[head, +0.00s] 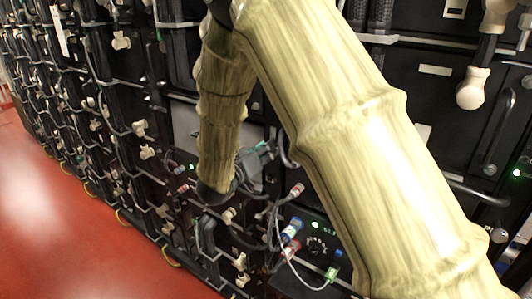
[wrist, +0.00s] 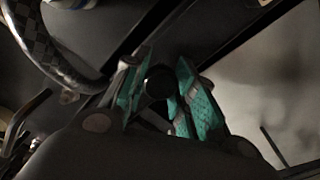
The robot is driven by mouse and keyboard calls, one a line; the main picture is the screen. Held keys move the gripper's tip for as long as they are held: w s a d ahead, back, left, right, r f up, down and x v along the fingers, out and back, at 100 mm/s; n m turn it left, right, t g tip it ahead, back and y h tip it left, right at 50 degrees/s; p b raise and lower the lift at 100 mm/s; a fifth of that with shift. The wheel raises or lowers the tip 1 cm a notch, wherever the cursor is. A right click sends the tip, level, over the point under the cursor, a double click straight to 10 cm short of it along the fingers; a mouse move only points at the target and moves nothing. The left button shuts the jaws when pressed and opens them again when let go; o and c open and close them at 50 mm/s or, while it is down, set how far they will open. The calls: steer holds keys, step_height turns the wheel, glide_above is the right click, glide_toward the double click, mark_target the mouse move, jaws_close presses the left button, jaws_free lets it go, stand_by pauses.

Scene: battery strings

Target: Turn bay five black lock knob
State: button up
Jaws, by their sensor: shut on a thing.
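In the wrist view my gripper (wrist: 157,100) has its two teal-padded fingers on either side of a small round black knob (wrist: 159,80). The fingers are shut on the knob, which sits on a dark panel face. In the head view my gripper (head: 268,149) is small and partly seen at the front of the battery rack, beside a grey panel. The knob itself is hidden there, and no bay number can be read.
A rack of black battery modules (head: 430,140) with beige connectors and cables fills the head view. A panel with a dial and green lights (head: 316,244) is below my gripper. A dark curved cable (wrist: 62,62) passes close left of the fingers. Red floor (head: 60,240) is clear at left.

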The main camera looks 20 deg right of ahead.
steer(key=m+b, duration=0.3)
steer(key=m, duration=0.1)
steer(key=shift+f+b, duration=0.1)
steer(key=shift+b, duration=0.2)
steer(key=m+b, duration=0.4)
steer(key=shift+d+m, duration=0.1)
steer(key=shift+m, duration=0.3)
steer(key=m+b, duration=0.5)
steer(key=b, duration=0.1)
steer(key=m+b, duration=0.3)
steer(key=shift+b, duration=0.35)
steer(key=shift+r, duration=0.25)
